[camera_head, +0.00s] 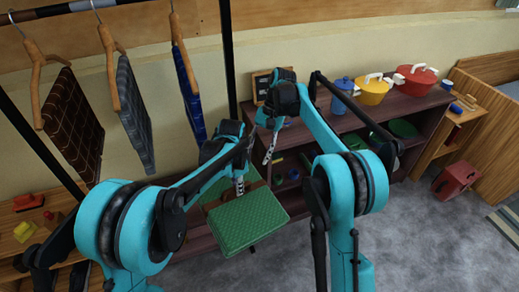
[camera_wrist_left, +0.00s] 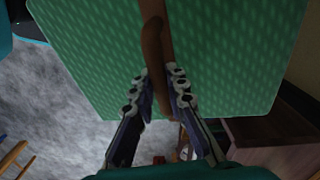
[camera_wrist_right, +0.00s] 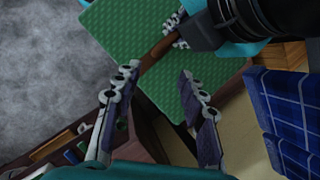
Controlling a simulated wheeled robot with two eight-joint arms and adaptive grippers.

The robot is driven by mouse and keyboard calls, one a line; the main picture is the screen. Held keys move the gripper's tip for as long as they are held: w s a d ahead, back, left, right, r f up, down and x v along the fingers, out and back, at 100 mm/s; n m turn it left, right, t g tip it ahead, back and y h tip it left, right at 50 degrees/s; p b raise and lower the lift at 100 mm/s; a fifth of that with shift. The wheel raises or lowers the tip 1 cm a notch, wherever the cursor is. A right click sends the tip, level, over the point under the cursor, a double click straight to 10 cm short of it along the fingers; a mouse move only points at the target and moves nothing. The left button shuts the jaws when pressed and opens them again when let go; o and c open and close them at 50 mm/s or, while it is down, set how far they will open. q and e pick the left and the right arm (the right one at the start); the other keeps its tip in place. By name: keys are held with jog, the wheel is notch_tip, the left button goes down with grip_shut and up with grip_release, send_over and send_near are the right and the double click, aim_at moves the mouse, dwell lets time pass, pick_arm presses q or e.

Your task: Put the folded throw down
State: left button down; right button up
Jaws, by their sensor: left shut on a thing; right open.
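The folded throw (camera_head: 250,222) is a green, patterned, flat slab. A brown strip (camera_wrist_left: 151,40) runs along it, and I cannot tell if it is a bar or a strap. My left gripper (camera_head: 240,190) is shut on the throw at this strip, and its fingers (camera_wrist_left: 160,88) straddle the strip in the left wrist view. The throw hangs in front of the dark shelf. My right gripper (camera_head: 270,158) is open and empty, above and behind the throw. In the right wrist view the throw (camera_wrist_right: 140,35) lies beyond its open fingers (camera_wrist_right: 160,92).
Brown (camera_head: 72,125), grey (camera_head: 132,115) and blue (camera_head: 188,90) cloths hang at the left. A dark shelf (camera_head: 415,112) bears yellow (camera_head: 372,92) and red (camera_head: 415,80) pots and a blue canister (camera_head: 340,95). A red box (camera_head: 455,179) stands right. Grey carpet (camera_head: 400,240) is free.

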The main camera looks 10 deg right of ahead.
send_over(249, 179)
jog(key=s, duration=0.4)
notch_tip(249, 179, down, 10)
jog(key=shift+s+r, duration=0.1)
jog(key=shift+r, duration=0.05)
grip_shut()
pick_arm(q)
jog(key=c, duration=1.4)
grip_release()
jog(key=shift+c, duration=0.2)
jog(key=shift+r, duration=0.15)
